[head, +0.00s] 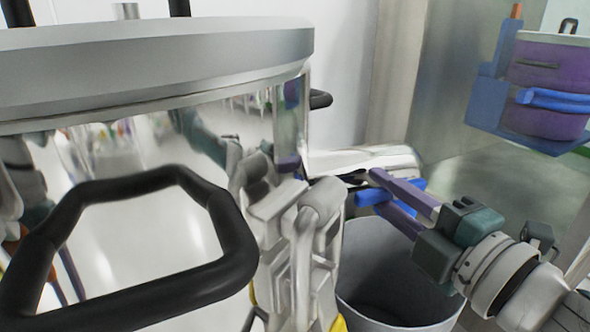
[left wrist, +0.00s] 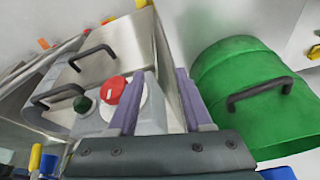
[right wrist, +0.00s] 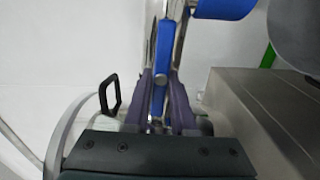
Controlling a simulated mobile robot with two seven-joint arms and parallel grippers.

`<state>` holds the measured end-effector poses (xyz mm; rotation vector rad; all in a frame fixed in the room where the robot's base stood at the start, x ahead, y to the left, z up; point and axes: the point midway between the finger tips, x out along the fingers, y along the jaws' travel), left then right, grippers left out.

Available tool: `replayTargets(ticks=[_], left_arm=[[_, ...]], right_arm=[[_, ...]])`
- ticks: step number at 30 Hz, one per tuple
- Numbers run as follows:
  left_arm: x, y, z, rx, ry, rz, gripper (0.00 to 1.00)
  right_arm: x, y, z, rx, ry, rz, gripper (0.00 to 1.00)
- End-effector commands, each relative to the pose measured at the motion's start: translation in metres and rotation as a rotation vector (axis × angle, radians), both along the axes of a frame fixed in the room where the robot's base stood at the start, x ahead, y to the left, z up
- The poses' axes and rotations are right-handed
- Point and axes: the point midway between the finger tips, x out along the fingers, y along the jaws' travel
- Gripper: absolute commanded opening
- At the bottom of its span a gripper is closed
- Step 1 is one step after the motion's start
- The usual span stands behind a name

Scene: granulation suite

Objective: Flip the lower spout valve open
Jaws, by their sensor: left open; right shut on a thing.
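A shiny metal spout (head: 365,160) sticks out to the right from the side of the big steel vessel (head: 160,60). A blue valve handle (head: 368,198) sits at the spout. My right gripper (head: 378,190) is shut on this blue handle; its purple fingers hide part of it. In the right wrist view the blue handle (right wrist: 161,65) runs between the two fingers, roughly in line with them. My left gripper (left wrist: 160,88) is open in the left wrist view, near a panel with a red button (left wrist: 111,90).
A grey bucket (head: 385,262) stands below the spout. A black looped handle (head: 235,240) juts from the vessel in front. A purple container (head: 545,75) in a blue holder is at the upper right. A green drum (left wrist: 240,85) is beside my left gripper.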

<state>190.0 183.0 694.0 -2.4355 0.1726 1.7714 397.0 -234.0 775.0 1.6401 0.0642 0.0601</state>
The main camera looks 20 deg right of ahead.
Motion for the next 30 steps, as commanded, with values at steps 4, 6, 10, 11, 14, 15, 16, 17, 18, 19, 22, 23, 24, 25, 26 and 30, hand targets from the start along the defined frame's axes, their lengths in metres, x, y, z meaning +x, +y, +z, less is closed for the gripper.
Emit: replayTargets(ticks=[4, 6, 10, 11, 14, 15, 16, 17, 18, 19, 22, 23, 24, 25, 26, 30], left_arm=[[0.0, 0.0, -0.0012, 0.0, 0.0, 0.0, 0.5], [-0.0001, 0.0001, -0.0013, 0.0, 0.0, 0.0, 0.5], [-0.0001, 0.0001, -0.0015, 0.0, 0.0, 0.0, 0.5], [-0.0001, 0.0001, -0.0015, 0.0, 0.0, 0.0, 0.5], [-0.0001, 0.0001, -0.0015, 0.0, 0.0, 0.0, 0.5], [-0.0001, 0.0001, -0.0015, 0.0, 0.0, 0.0, 0.5], [-0.0001, 0.0001, -0.0015, 0.0, 0.0, 0.0, 0.5], [-0.0001, 0.0001, -0.0015, 0.0, 0.001, 0.0, 0.5], [-0.0001, 0.0001, -0.0015, 0.0, 0.001, 0.0, 0.5], [-0.0001, 0.0001, -0.0015, 0.0, 0.001, 0.0, 0.5], [-0.0002, 0.0001, -0.0014, 0.0, 0.001, 0.0, 0.5], [-0.0003, 0.0001, -0.0015, 0.0, 0.001, 0.0, 0.5], [-0.0003, 0.0001, -0.0015, 0.0, 0.001, 0.0, 0.5], [-0.0003, 0.0001, -0.0015, 0.0, 0.001, 0.0, 0.5], [-0.0003, 0.0001, -0.0015, 0.0, 0.001, 0.0, 0.5], [-0.0002, 0.0001, -0.0015, 0.0, 0.001, 0.0, 0.5]], right_arm=[[0.0, -0.0002, -0.0006, -0.051, -0.004, 0.0, 0.0], [0.0, -0.0001, -0.0007, -0.066, -0.005, 0.0, 0.0], [0.0, -0.0001, -0.0008, -0.082, -0.006, 0.0, 0.0], [0.0, -0.0001, -0.0008, -0.084, -0.007, 0.0, 0.0], [0.0, 0.0, -0.0008, -0.087, -0.007, 0.0, 0.0], [0.0, -0.0001, -0.0008, -0.087, -0.007, 0.0, 0.0], [0.0, -0.0001, -0.0007, -0.087, -0.007, 0.0, 0.0], [0.0, 0.0, -0.0008, -0.087, -0.007, 0.0, 0.0], [0.0, 0.0, -0.0008, -0.087, -0.007, 0.0, 0.0], [0.0, -0.0001, -0.0007, -0.087, -0.007, 0.0, 0.0], [0.0, -0.0001, -0.0007, -0.087, -0.007, 0.0, 0.0], [0.0, -0.0001, -0.0007, -0.086, -0.007, 0.0, 0.26], [0.0, 0.0, -0.0008, -0.086, -0.007, 0.0, 0.3], [0.0, 0.0, -0.0008, -0.086, -0.007, 0.0, 0.34], [0.0, 0.0, -0.0008, -0.086, -0.007, 0.0, 0.37], [0.0, 0.0, -0.0008, -0.086, -0.007, 0.0, 0.52]])
